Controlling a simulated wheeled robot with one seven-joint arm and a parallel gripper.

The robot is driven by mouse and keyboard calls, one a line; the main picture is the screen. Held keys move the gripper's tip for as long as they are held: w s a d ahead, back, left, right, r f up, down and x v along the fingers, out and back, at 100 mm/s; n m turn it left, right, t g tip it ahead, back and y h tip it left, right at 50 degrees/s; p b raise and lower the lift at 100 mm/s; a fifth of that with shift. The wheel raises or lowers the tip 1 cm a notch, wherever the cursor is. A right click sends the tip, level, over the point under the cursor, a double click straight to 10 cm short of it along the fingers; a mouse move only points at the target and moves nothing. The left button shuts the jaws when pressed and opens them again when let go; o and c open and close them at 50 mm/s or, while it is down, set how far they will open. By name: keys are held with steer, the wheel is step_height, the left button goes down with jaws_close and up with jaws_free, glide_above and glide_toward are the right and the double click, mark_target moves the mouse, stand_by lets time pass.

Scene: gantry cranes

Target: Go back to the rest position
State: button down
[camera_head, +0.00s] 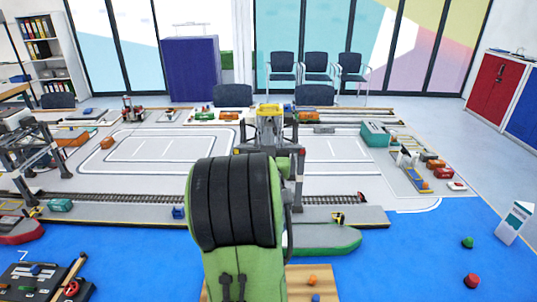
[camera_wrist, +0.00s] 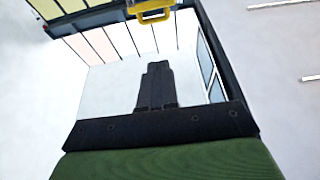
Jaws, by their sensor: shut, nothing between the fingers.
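My gripper (camera_wrist: 155,88) shows in the wrist view as dark fingers held together, with nothing between them. It points at a pale background with window panels. In the head view my green and black arm rises at bottom centre, and the gripper cannot be made out there. A gantry crane (camera_head: 268,128) with a yellow top stands behind my arm, which partly hides it. A yellow bracket-like part (camera_wrist: 152,10) shows at the top of the wrist view, beyond the fingers and apart from them.
Another gantry crane (camera_head: 35,155) stands at left. A rail track (camera_head: 120,198) crosses the model port. A green boat hull (camera_head: 325,240) lies right of my arm on the blue floor. A red ball (camera_head: 472,281), a green ball (camera_head: 467,242) and a white sign (camera_head: 515,222) are at right.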

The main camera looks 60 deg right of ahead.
steer(key=shift+r+v, duration=0.25)
steer(key=shift+v, duration=0.9)
steer(key=shift+a, duration=0.2)
